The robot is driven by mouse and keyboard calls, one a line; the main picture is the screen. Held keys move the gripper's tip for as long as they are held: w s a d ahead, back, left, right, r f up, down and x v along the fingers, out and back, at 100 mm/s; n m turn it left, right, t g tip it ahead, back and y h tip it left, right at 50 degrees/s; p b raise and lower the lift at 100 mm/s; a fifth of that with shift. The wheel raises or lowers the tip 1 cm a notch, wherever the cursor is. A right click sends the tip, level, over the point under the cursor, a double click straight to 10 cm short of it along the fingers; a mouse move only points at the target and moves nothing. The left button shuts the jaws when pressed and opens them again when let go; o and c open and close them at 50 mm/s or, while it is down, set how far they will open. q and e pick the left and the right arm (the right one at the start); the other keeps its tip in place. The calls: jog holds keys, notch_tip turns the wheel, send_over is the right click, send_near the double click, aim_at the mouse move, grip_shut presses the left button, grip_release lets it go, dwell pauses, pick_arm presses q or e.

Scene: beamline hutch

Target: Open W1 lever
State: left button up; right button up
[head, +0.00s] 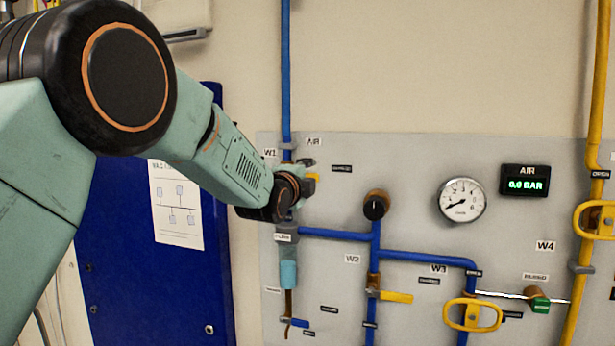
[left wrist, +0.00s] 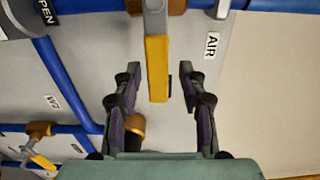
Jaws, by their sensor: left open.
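The W1 lever (head: 313,177) is a yellow handle on the vertical blue air pipe, beside the W1 label (head: 270,153). In the head view my left gripper (head: 303,172) is at this valve and hides most of it. In the left wrist view the yellow lever (left wrist: 157,65) sticks out across the blue pipe, roughly at a right angle to it. My left gripper (left wrist: 159,70) is open, with one dark finger on each side of the lever's free end. A gap shows on both sides of the lever. My right gripper is not in view.
The grey panel carries a black-capped knob (head: 376,205), a pressure gauge (head: 461,200) and an AIR display (head: 525,181) reading 0.0 BAR. A yellow W2 lever (head: 396,297) and an oval yellow handle (head: 473,315) sit lower. A blue cabinet (head: 150,270) stands left of the panel.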

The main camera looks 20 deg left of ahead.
pick_arm(q)
jog(key=shift+w+a+f, duration=0.15)
jog(key=shift+a, duration=0.1)
jog(key=c, duration=0.5)
grip_shut()
jog(key=shift+f, duration=0.15)
